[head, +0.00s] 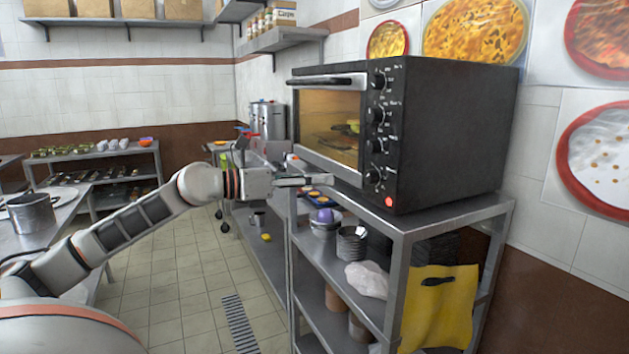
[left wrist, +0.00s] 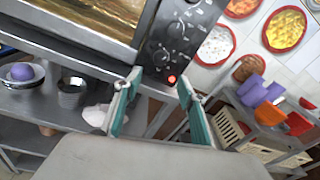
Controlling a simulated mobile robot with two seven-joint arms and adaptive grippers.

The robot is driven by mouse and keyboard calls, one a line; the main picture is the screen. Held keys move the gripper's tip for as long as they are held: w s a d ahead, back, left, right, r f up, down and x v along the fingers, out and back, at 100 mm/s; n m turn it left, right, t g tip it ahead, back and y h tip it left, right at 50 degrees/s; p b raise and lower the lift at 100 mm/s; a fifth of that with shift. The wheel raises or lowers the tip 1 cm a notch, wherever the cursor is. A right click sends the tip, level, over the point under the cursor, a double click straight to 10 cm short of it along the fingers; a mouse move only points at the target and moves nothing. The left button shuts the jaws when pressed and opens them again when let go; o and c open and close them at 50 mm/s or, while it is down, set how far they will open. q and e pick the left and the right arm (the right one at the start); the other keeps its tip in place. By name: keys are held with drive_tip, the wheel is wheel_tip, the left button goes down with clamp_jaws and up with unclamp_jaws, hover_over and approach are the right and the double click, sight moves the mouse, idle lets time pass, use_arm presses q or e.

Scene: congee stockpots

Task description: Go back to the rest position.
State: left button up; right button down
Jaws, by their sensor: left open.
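My left arm reaches in from the left in the head view. Its gripper (head: 314,174) is in front of the black oven (head: 450,130), near the lower part of the oven's door. In the left wrist view my left gripper (left wrist: 158,92) is open, with its two teal-padded fingers apart and nothing between them. The oven's control panel (left wrist: 188,28) and its red light lie beyond the fingertips there. The oven door is closed. My right gripper does not show in either view.
A metal table with a pot (head: 32,213) stands at left. The tiled floor (head: 190,285) between is largely clear.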

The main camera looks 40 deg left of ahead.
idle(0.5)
use_arm(q)
drive_tip(key=s+d+f+n+y, duration=0.25)
drive_tip(key=f+n, duration=0.55)
drive_tip(key=f, duration=0.6)
drive_tip(key=s+d+f+n+y, duration=0.1)
drive_tip(key=s+d+f+n, duration=0.15)
drive_tip(key=f+n, duration=0.8)
drive_tip(key=s+d+f+n+y, duration=0.15)
drive_tip(key=s+f+n, duration=0.3)
drive_tip(key=f, duration=1.15)
drive_tip(key=s+d+f+n+g, duration=0.2)
drive_tip(key=s+d+f+n, duration=0.3)
drive_tip(key=s+d+f, duration=0.2)
drive_tip(key=s+d+f+n+g, duration=0.2)
drive_tip(key=s+d+f+n, duration=0.4)
drive_tip(key=d+f, duration=0.4)
drive_tip(key=d, duration=0.4)
drive_tip(key=shift+s+d+f+g, duration=0.3)
drive_tip(key=shift+s+d+f, duration=0.05)
drive_tip(key=shift+s+f, duration=0.05)
